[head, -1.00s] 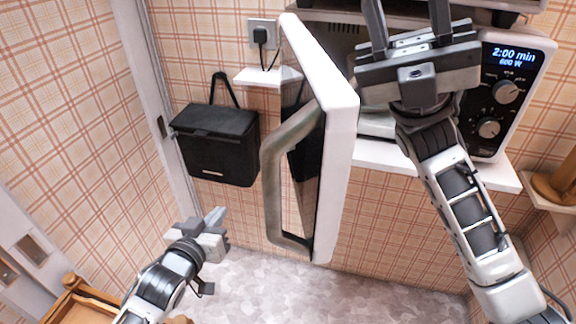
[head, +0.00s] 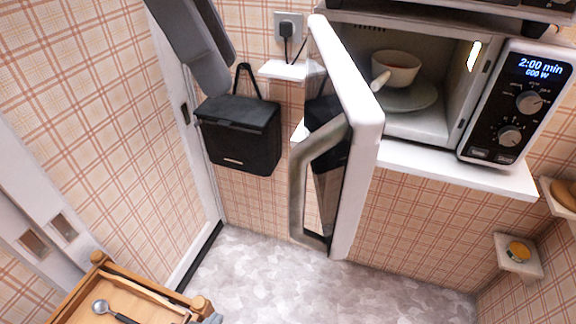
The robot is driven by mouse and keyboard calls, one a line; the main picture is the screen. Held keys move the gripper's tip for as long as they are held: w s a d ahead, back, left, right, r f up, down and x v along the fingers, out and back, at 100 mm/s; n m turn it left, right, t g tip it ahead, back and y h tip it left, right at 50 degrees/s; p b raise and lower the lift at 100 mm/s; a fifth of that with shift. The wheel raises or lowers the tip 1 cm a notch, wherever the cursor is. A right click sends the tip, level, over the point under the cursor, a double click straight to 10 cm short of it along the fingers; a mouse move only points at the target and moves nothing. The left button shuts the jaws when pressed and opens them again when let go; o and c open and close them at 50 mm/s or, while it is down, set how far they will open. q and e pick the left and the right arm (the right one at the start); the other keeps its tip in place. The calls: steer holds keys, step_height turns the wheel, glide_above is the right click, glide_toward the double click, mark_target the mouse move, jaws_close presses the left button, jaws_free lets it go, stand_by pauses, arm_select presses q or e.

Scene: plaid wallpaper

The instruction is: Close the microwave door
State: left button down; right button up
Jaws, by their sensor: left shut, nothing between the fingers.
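The microwave (head: 522,95) stands on a white shelf with its door (head: 362,125) swung wide open towards me. The door's long curved handle (head: 298,195) faces left. Inside, a white bowl (head: 398,72) with reddish contents sits on the round plate (head: 410,98).
A black bag (head: 240,135) hangs on the wall left of the door. A wooden tray (head: 75,310) with a scoop (head: 102,308) is at the lower left. Small wall shelves (head: 518,262) are at the right. The floor below the door is clear.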

steer(key=b, duration=0.2)
glide_above(296, 226)
steer(key=shift+m+h, duration=0.3)
steer(key=f, duration=1.4)
steer(key=shift+w, duration=0.35)
jaws_close()
